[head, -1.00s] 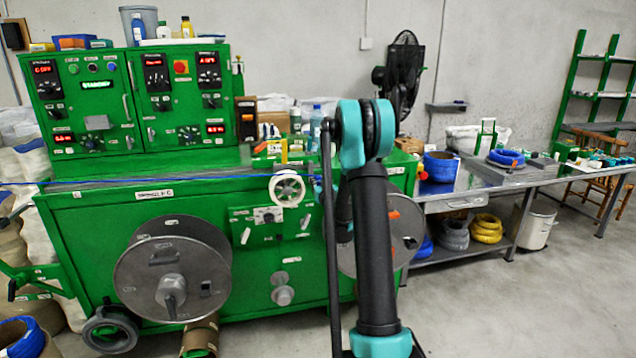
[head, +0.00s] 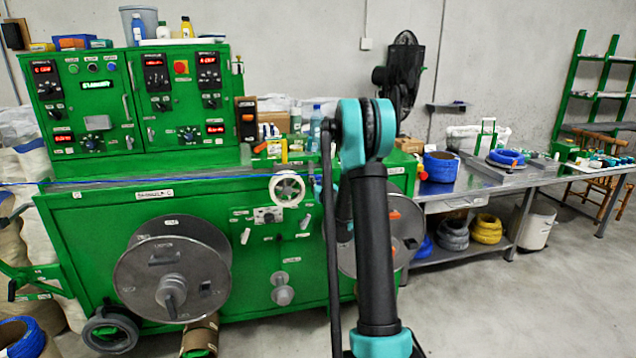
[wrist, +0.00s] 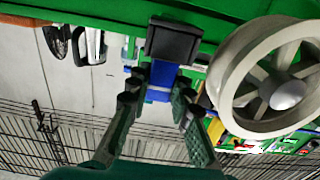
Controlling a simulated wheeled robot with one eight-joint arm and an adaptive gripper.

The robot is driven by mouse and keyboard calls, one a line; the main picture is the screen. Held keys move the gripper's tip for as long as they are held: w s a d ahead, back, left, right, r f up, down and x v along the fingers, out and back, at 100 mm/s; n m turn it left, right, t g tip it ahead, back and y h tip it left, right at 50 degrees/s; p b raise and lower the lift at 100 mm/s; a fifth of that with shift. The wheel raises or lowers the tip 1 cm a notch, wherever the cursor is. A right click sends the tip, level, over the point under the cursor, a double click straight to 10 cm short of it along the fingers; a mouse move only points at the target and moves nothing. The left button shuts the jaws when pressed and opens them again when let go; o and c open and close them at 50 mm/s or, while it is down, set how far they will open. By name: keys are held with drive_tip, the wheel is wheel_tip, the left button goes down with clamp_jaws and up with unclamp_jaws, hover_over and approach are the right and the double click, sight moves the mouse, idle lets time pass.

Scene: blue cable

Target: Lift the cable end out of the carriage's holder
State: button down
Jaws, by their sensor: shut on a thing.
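The blue cable (head: 120,181) runs along the top front edge of the green machine in the head view. In the wrist view, a blue piece (wrist: 160,80), seemingly the cable end, sits between the fingertips of my gripper (wrist: 158,97). My gripper is shut on it. A black block (wrist: 173,40), likely the carriage's holder, lies directly against the blue piece at the top of the wrist view. I cannot tell whether the piece is still seated in it. In the head view my arm hides the gripper and holder.
A pale handwheel (wrist: 265,85) is close beside my gripper in the wrist view; it also shows on the machine front (head: 287,188). A large grey reel (head: 172,268) is below. A metal bench (head: 530,178) with blue coils stands right. Floor at lower right is clear.

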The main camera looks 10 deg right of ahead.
sight(318, 176)
drive_tip(key=shift+r, duration=0.85)
idle(0.9)
drive_tip(key=shift+r, duration=2.75)
